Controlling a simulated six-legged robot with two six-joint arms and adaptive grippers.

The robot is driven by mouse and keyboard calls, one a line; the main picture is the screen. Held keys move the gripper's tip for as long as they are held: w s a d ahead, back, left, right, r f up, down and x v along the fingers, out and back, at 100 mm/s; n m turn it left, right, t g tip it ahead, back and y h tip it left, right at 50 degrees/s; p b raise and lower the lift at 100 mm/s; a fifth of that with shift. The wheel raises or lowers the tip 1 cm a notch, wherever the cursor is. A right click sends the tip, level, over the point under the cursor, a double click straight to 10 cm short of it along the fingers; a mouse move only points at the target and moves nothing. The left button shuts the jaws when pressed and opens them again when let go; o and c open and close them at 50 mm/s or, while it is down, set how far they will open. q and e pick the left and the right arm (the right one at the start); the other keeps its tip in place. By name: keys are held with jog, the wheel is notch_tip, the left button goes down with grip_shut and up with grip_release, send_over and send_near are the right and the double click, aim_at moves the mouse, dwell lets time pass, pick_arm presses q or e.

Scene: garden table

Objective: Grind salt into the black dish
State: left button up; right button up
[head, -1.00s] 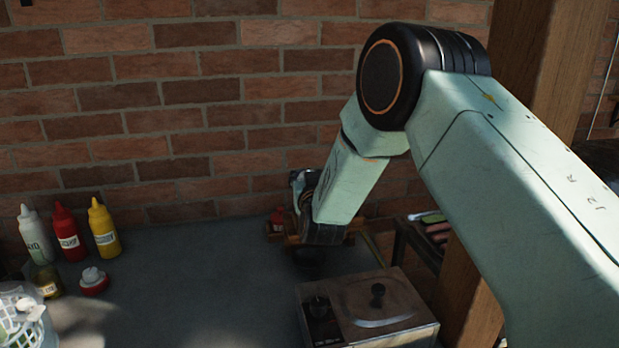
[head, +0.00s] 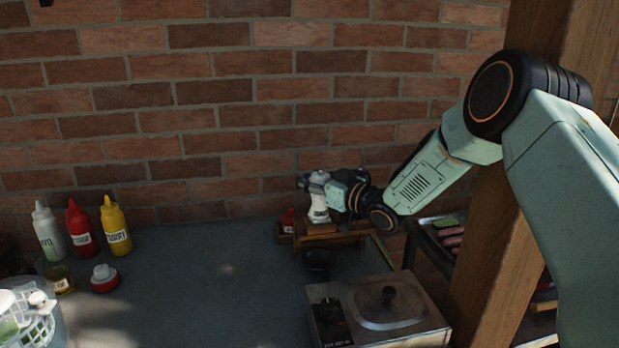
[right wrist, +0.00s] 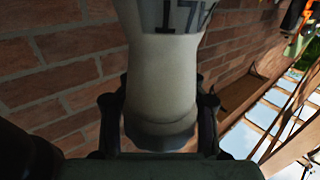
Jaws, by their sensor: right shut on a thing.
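The white salt grinder (head: 318,200) stands upright at the wooden rack near the back wall in the head view. My right gripper (head: 333,195) is shut on it from the right. In the right wrist view, the grinder's pale body (right wrist: 162,80) with dark lettering fills the middle, between the two fingers of the right gripper (right wrist: 160,120). The black dish (head: 319,262) sits on the table in front of the rack, below and apart from the grinder. Whether the grinder's base touches the rack is unclear. My left gripper is not in view.
A metal-lidded appliance (head: 380,310) stands just in front of the dish. The wooden rack (head: 330,238) holds a small red item (head: 288,220). White, red and yellow bottles (head: 115,225) stand at the left. The middle of the grey table (head: 200,280) is clear.

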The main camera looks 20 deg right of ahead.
jog(key=shift+a+n+g+y, duration=0.1)
jog(key=shift+n+g+y, duration=0.2)
jog(key=shift+n+y, duration=0.3)
jog(key=shift+a+r, duration=0.1)
jog(key=o, duration=1.2)
jog(key=shift+s, duration=0.1)
jog(key=shift+c, duration=0.2)
notch_tip(320, 180, up, 10)
